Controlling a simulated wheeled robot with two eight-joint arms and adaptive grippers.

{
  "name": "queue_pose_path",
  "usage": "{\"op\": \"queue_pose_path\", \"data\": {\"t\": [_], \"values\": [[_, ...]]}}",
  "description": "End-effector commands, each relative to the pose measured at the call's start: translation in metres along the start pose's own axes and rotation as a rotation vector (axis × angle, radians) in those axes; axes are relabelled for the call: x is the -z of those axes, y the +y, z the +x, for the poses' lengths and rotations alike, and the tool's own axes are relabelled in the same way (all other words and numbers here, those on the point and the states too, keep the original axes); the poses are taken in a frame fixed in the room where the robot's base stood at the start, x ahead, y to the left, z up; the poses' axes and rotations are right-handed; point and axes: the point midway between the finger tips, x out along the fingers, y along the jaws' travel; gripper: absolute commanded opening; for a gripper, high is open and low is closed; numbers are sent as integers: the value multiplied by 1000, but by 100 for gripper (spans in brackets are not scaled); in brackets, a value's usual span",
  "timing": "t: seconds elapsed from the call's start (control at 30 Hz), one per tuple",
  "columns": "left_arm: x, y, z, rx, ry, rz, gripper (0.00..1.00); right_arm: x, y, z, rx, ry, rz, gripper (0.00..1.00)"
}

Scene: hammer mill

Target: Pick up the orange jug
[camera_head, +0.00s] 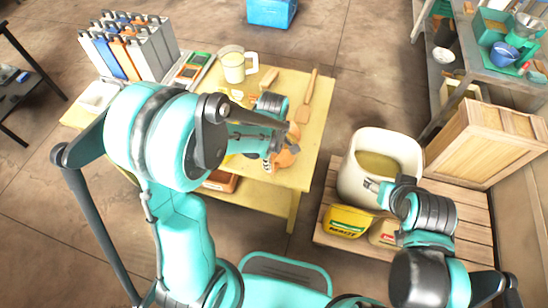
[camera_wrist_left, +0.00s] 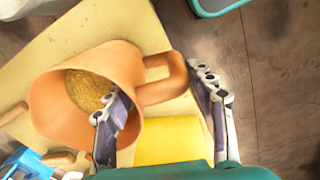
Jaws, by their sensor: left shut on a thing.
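The orange jug (camera_head: 287,158) is at the right side of the yellow table, largely hidden behind my left gripper (camera_head: 276,146) in the head view. In the left wrist view the jug (camera_wrist_left: 70,117) shows its open mouth with grainy yellow-brown contents, and its handle points toward the right finger. My left gripper (camera_wrist_left: 163,112) is shut on the jug, with one finger at the mouth and the other beyond the handle. I cannot tell whether the jug touches the table. My right gripper (camera_head: 371,185) is by the white bin, away from the jug; its jaw opening is unclear.
The yellow table (camera_head: 312,122) also holds a white-handled mug (camera_head: 234,66) and a wooden utensil (camera_head: 307,98). A rack of binders (camera_head: 128,50) stands behind. The white bin (camera_head: 352,168) and a yellow bag (camera_head: 346,221) stand on a slatted platform at right.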

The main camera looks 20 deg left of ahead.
Motion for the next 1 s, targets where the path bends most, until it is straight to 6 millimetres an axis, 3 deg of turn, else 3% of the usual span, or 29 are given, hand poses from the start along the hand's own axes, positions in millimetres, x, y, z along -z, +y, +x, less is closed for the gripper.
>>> {"op": "queue_pose_path", "data": {"t": [0.13, 0.5, 0.7, 1.0], "values": [[-3, -1, -30, 0, 0, 1, 16, 9, 0, -12, 0, 0, 0, 56], [-68, -44, -73, 0, 0, 5, 16, 23, 0, -32, 0, 0, 0, 56], [-90, -58, -88, 0, 1, 3, 16, 27, 0, -38, 0, 0, 0, 56], [-97, -63, -92, -1, 1, -1, 16, 28, 0, -39, 0, 0, 0, 56]]}}
